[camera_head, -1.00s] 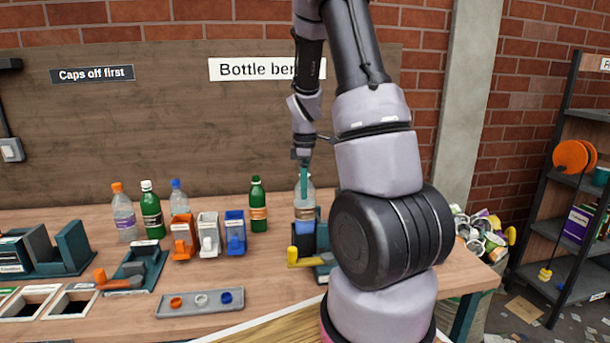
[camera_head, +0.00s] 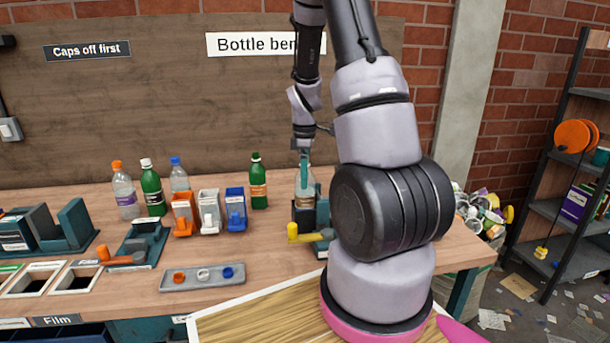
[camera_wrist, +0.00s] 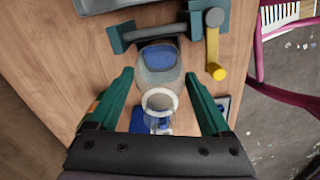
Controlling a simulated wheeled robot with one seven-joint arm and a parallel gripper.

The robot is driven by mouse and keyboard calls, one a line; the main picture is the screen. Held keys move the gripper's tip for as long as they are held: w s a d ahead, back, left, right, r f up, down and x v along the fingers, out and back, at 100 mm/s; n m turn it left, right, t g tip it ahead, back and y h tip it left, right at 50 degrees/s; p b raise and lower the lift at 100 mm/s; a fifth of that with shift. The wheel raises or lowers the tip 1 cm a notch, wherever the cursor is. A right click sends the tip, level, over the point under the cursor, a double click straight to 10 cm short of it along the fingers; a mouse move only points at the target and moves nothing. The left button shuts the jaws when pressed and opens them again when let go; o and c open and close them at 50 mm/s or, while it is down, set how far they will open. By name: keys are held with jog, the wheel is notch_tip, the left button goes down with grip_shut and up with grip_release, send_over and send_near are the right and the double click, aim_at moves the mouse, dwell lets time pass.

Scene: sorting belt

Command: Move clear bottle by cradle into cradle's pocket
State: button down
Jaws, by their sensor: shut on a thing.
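The clear bottle (camera_head: 305,190) is upright at the cradle in the head view, its lower part hidden behind the cradle's dark front block. My gripper (camera_head: 304,158) is shut on its top from above. The cradle (camera_head: 303,214) is dark and teal, with a yellow-ended lever (camera_head: 300,236) at its front. In the wrist view the bottle (camera_wrist: 158,64) lies between my gripper's teal fingers (camera_wrist: 160,98) and close to the cradle's grey bar (camera_wrist: 155,33). The yellow lever (camera_wrist: 215,50) is to its right. I cannot tell whether the bottle's base touches the pocket floor.
A green bottle (camera_head: 258,182) stands left of the cradle. Orange, white and blue holders (camera_head: 209,212) and several bottles stand farther left. A grey tray with coloured rings (camera_head: 202,277) lies in front. The bench between tray and cradle is clear.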

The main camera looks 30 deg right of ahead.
jog(key=shift+f, duration=0.8)
grip_release()
notch_tip(320, 180, up, 11)
jog(key=shift+f, duration=0.1)
dwell(0.5)
